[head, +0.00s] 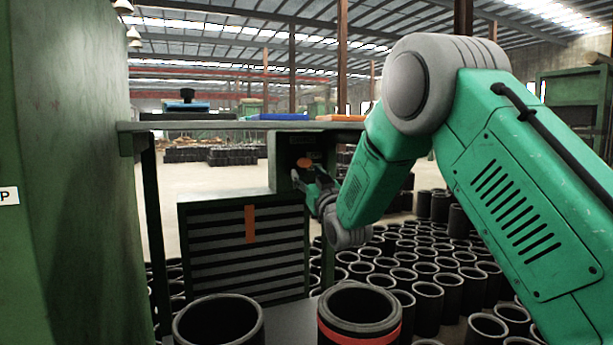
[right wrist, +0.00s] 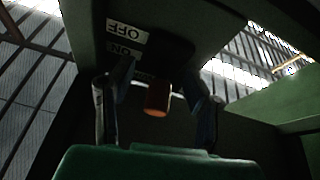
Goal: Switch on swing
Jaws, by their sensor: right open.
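The swing switch is an orange-red lever (right wrist: 157,98) under a dark housing, with an OFF label (right wrist: 126,29) and an ON label (right wrist: 125,50), both upside down in the right wrist view. In the head view its orange end (head: 305,162) shows small, in front of a dark recess under the shelf. My right gripper (right wrist: 160,82) is open, with one finger on each side of the lever. In the head view the right gripper (head: 312,180) is right at the lever. Whether a finger touches it, I cannot tell. My left gripper is not in view.
A green shelf (head: 225,126) runs above the switch, with a louvred cabinet (head: 215,250) below left. A large green panel (head: 65,180) fills the left side. Several black rubber sleeves (head: 425,300) stand on the floor, and a red-banded one (head: 358,330) is in front.

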